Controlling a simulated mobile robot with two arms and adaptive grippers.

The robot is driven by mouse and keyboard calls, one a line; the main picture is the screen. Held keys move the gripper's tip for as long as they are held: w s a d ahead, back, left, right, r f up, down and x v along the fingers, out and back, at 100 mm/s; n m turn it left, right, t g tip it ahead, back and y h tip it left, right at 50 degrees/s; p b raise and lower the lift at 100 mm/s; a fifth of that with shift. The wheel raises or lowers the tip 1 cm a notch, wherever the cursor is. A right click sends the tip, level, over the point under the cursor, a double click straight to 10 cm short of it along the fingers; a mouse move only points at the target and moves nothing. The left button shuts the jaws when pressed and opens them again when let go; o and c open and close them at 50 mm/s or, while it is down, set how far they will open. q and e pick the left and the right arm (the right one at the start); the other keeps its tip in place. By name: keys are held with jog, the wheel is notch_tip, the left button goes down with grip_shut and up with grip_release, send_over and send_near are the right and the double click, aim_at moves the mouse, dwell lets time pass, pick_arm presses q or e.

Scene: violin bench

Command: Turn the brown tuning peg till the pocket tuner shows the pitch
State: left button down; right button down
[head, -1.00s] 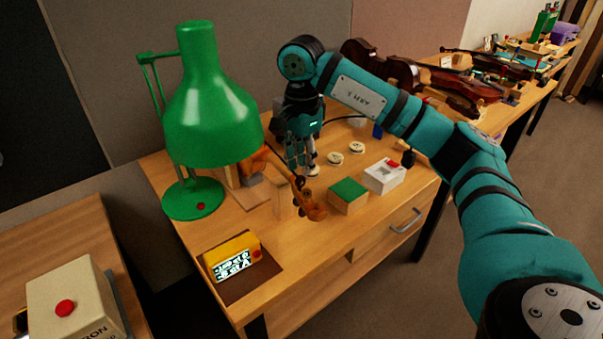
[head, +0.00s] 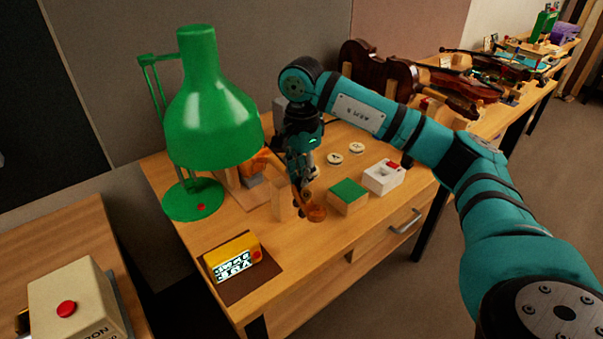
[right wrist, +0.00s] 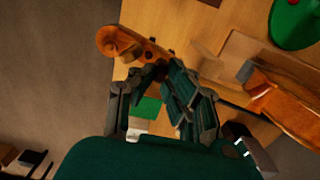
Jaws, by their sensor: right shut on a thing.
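The violin's scroll and pegbox (head: 316,212) stick out at the front of the bench, with the orange-brown body behind, partly under the lamp. My right gripper (head: 302,182) is at the pegbox, pointing down. In the right wrist view, the scroll (right wrist: 122,42) lies just beyond my right gripper (right wrist: 155,82), whose fingers are closed at the pegbox on the brown tuning peg. The fingers mostly hide the peg. The yellow pocket tuner (head: 233,249) stands at the front left with its display lit; I cannot read it surely. My left gripper is out of view.
A green lamp (head: 205,110) stands left of the violin. A green-topped block (head: 347,194) and a white box (head: 383,177) with a red part are right of the scroll. Two pale discs (head: 335,159) lie behind them. Bare wood lies between tuner and scroll.

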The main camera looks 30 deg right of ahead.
jog(key=m, duration=0.4)
jog(key=shift+b, duration=0.35)
jog(key=shift+s+m, duration=0.1)
jog(key=shift+m, duration=1.9)
jog(key=c, duration=1.7)
grip_release()
jog(key=shift+o, duration=0.2)
notch_tip(320, 180, up, 12)
